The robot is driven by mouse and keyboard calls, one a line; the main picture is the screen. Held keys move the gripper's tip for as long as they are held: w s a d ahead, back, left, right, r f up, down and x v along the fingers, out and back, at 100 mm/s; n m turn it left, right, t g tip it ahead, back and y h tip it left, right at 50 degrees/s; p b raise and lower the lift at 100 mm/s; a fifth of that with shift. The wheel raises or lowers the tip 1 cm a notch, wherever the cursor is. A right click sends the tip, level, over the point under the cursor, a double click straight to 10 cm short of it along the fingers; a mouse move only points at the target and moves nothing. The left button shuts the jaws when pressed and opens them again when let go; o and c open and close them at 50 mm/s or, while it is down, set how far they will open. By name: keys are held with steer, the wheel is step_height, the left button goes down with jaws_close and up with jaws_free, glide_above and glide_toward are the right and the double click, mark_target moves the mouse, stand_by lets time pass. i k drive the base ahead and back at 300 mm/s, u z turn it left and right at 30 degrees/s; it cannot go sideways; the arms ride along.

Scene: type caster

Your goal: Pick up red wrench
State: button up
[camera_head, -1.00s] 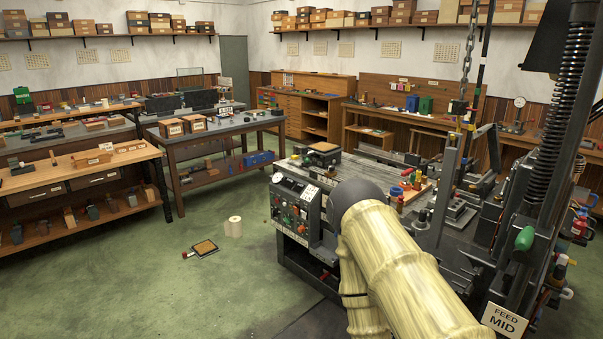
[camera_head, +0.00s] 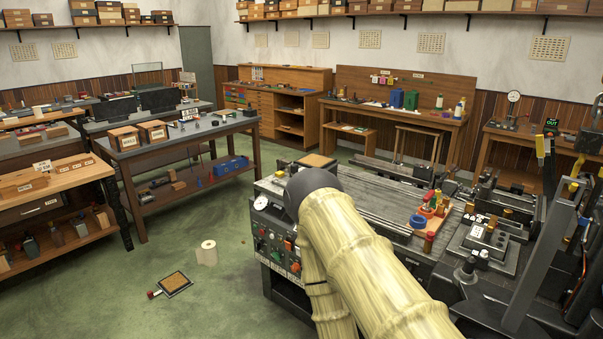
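I cannot make out a red wrench for certain in the head view. Small red items stand on the dark machine bench in front of me, around a red-rimmed tray (camera_head: 433,207), but they are too small to tell apart. My gripper is not in view. Only my pale, ribbed arm with its dark rounded joint shows, and it hides part of the machine bench.
The machine bench (camera_head: 375,205) fills the right front, with dark upright posts at far right. A dark table (camera_head: 190,135) and a wooden bench (camera_head: 70,180) stand left. A paper roll (camera_head: 207,252) and a square red-handled pan (camera_head: 174,285) lie on open green floor.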

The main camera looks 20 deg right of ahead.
mark_target(427, 198)
steer(key=i, duration=3.3)
steer(key=z, duration=2.8)
